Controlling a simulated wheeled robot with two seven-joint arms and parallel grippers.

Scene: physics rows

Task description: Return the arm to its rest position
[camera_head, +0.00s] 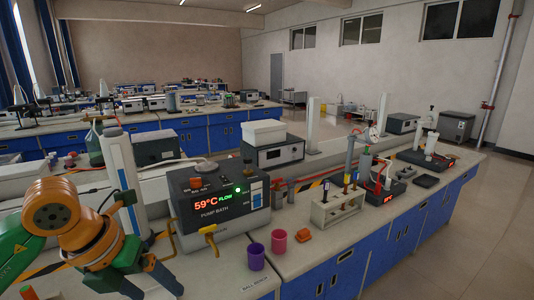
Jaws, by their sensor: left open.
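My left arm (54,208), orange and green, comes in from the left edge and bends down over the near end of the bench. My left gripper (156,291) hangs at its end, low in the picture. Its two dark fingers stand apart with nothing seen between them. It is in front of and left of the pump bath (215,195), with a visible gap between them. My right arm and gripper are not in view.
The dark pump bath shows 59°C. A purple cup (256,257) and a magenta cup (279,241) stand right of it, with an orange piece (303,236) beyond. A rack (337,207) stands farther right. The bench front right of the cups is clear.

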